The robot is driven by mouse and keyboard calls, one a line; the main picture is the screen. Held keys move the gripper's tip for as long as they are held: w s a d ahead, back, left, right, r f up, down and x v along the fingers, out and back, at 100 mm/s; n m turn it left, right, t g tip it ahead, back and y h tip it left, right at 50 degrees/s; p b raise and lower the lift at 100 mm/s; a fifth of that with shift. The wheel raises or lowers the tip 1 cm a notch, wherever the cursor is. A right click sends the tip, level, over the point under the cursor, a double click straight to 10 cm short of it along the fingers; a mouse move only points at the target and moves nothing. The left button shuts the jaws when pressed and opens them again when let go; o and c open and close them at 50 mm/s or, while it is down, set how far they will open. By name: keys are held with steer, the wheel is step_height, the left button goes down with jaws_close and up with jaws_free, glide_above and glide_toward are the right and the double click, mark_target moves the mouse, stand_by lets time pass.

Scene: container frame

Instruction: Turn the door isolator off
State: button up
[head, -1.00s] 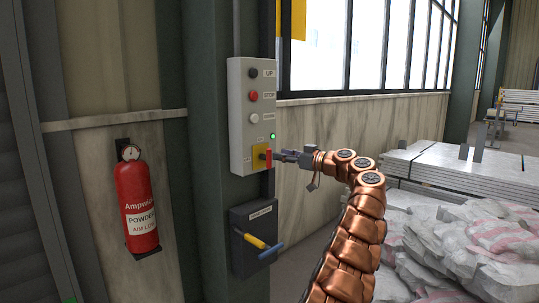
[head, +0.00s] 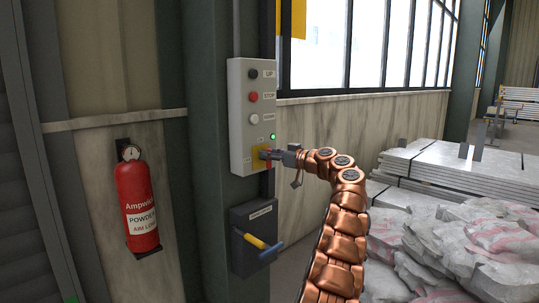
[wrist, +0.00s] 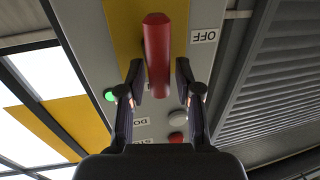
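The door isolator is a red handle on a yellow plate (head: 258,157), low on a grey control box (head: 239,120) on a green column. In the wrist view the red handle (wrist: 158,55) stands lengthwise in the picture, with an OFF label (wrist: 203,36) to its right. A green lamp (head: 273,136) is lit above the plate. My gripper (wrist: 160,80) is open, its two fingers on either side of the handle's near end with small gaps showing. In the head view my gripper hides part of the handle.
UP, STOP and other buttons line the box above the isolator. Below it is a dark box with a yellow and blue lever (head: 257,244). A red fire extinguisher (head: 137,203) hangs at left. Sacks (head: 450,245) and stacked panels (head: 455,165) lie at right.

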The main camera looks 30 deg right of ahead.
jaws_close()
stand_by(0.3)
steer(key=m, duration=0.4)
steer(key=shift+w+d+f+t, duration=0.15)
steer(key=shift+d+f+t, duration=0.1)
steer(key=shift+t, duration=0.15)
steer(key=shift+w+d+f+m+t+h+p, duration=0.1)
steer(key=shift+d+f+m+t+h, duration=0.25)
steer(key=shift+m, duration=2.3)
steer(key=shift+d+f+m+t+h+p, duration=0.2)
steer(key=shift+m+t+h, duration=0.3)
steer(key=shift+m, duration=2.1)
steer(key=shift+w+d+f+m+t+h+p, duration=0.1)
steer(key=shift+f+m+t+h, duration=0.3)
steer(key=shift+m, duration=2.55)
